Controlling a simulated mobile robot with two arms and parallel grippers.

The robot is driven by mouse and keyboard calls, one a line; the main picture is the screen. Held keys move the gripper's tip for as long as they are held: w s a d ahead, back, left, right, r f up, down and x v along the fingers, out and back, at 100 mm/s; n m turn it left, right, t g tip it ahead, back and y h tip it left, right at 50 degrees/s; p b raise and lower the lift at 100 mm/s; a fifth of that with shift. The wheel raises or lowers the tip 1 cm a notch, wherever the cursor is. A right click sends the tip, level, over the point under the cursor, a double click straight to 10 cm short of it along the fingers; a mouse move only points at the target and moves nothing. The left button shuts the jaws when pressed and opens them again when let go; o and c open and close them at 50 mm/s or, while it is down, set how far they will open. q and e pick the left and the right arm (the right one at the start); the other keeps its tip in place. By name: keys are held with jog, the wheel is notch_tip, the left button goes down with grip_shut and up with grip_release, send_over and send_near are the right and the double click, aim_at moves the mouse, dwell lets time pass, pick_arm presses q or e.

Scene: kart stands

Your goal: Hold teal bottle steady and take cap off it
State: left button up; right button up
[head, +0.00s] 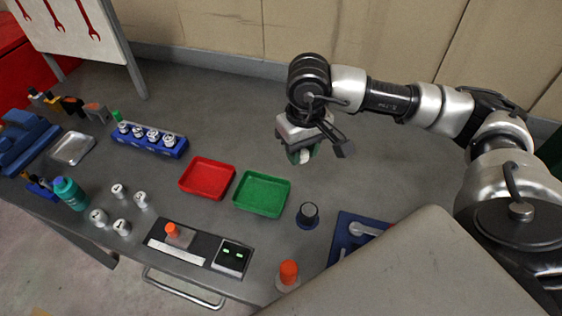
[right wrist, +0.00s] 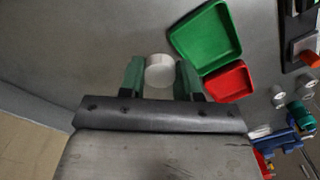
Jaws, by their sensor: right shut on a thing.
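The teal bottle (head: 70,195) stands upright at the left front of the table in the head view, with its teal cap (head: 62,183) on top. It also shows at the right edge of the right wrist view (right wrist: 300,116). My right gripper (head: 301,152) is far to the right of the bottle, above the table behind the green tray. Its green fingers are shut on a small white round piece (right wrist: 159,68), seen between them in the right wrist view. My left gripper is not in view, and nothing holds the bottle.
A red tray (head: 184,184) and a green tray (head: 239,205) lie mid-table. A blue rack (head: 149,145) holds several metal parts. Several loose metal parts stand beside the bottle. A panel with an orange knob (head: 172,230) lies at the front. The back right of the table is clear.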

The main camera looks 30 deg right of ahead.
jog(key=d, duration=0.2)
jog(key=p, duration=0.3)
send_over(271, 162)
notch_tip(271, 162, down, 6)
jog(key=shift+s+f, duration=0.15)
jog(key=shift+f, duration=0.3)
notch_tip(271, 162, down, 4)
jog(key=shift+r+p, duration=0.15)
jog(key=shift+p, duration=0.8)
jog(key=shift+f, duration=0.3)
jog(key=o, duration=1)
jog(key=shift+b, duration=0.3)
